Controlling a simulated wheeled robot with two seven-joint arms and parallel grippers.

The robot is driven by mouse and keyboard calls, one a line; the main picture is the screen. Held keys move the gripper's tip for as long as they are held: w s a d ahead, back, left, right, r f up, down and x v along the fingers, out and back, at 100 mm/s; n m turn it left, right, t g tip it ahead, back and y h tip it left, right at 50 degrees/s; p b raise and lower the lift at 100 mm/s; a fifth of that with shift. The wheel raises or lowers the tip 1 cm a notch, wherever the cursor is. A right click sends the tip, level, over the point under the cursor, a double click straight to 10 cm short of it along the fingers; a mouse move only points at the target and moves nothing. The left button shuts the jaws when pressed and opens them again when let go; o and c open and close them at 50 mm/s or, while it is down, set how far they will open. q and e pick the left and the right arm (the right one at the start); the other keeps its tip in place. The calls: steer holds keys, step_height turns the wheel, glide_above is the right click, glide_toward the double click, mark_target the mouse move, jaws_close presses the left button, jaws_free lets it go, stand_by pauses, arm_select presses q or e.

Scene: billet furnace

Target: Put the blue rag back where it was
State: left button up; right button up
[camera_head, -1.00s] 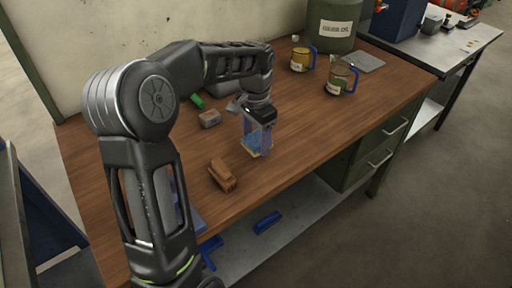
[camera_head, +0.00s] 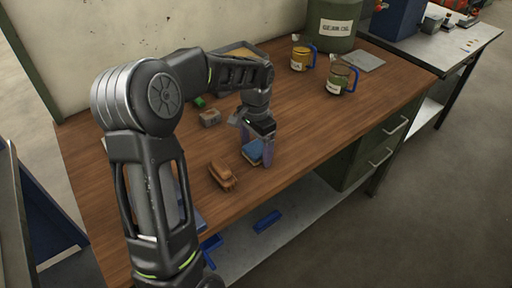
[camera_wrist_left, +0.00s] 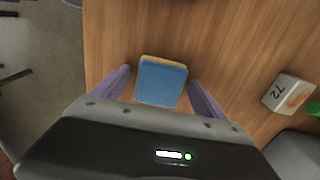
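The blue rag (camera_head: 252,151) looks like a flat folded pad with a tan edge. It lies on the wooden workbench (camera_head: 310,130) near its front. My left gripper (camera_head: 257,155) points down over it, with the fingers on either side. In the left wrist view the rag (camera_wrist_left: 162,82) sits between the spread fingertips of my left gripper (camera_wrist_left: 160,84), with a gap on each side. The gripper is open and does not hold the rag. My right gripper is in neither view.
A brown object (camera_head: 222,175) lies just left of the rag. A grey block (camera_head: 209,118) marked 72 and a green item (camera_head: 199,102) lie behind. Two mugs (camera_head: 341,79) (camera_head: 302,55) and a green drum (camera_head: 334,22) stand farther back.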

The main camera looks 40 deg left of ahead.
mark_target(256, 148)
arm_select(q)
steer(key=shift+r, duration=0.1)
steer(key=shift+r, duration=0.15)
step_height(256, 148, up, 12)
stand_by(0.5)
stand_by(0.7)
